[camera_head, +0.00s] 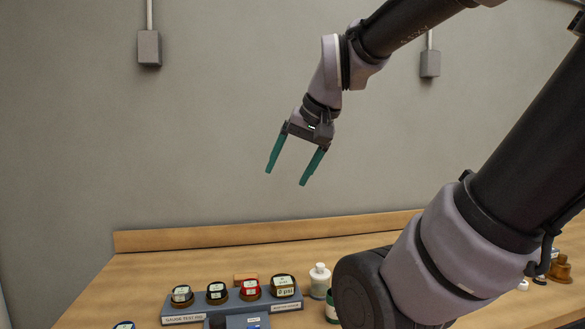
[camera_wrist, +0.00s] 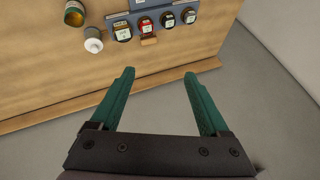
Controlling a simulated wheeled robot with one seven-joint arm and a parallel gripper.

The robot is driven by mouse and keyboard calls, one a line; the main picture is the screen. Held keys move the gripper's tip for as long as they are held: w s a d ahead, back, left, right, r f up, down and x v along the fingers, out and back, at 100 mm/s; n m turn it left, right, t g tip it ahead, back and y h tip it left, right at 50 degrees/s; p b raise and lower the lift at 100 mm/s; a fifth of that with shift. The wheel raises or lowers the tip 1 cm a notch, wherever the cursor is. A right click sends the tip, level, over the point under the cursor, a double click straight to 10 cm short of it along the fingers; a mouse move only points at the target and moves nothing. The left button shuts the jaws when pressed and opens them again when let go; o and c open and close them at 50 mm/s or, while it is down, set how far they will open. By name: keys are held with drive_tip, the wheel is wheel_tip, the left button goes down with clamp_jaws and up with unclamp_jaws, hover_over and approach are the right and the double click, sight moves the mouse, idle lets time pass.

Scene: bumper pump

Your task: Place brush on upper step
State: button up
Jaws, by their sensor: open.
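My gripper (camera_head: 290,174) is open and empty, high in the air in front of the grey wall, above the back of the bench. Its two green fingers also show in the wrist view (camera_wrist: 158,85), with bench edge and floor between and beyond them. No clear brush can be made out. A small orange-brown block (camera_head: 245,277), which may be the brush, lies behind the gauges; it also shows in the wrist view (camera_wrist: 149,41). The blue-grey gauge test rig (camera_head: 236,306) holds a row of round gauges. I cannot tell which surface is the upper step.
A white-capped bottle (camera_head: 319,281) and a green jar (camera_head: 331,306) stand right of the rig. Brass-coloured parts (camera_head: 560,268) sit at the far right. A raised wooden lip (camera_head: 220,235) runs along the bench's back. Bare wood lies behind the rig. My arm hides part of the bench.

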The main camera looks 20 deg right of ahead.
sight(246, 275)
drive_tip(key=shift+o, duration=0.8)
drive_tip(key=shift+s+d+r+t, duration=0.1)
drive_tip(key=shift+s+t, duration=0.2)
drive_tip(key=shift+s, duration=0.2)
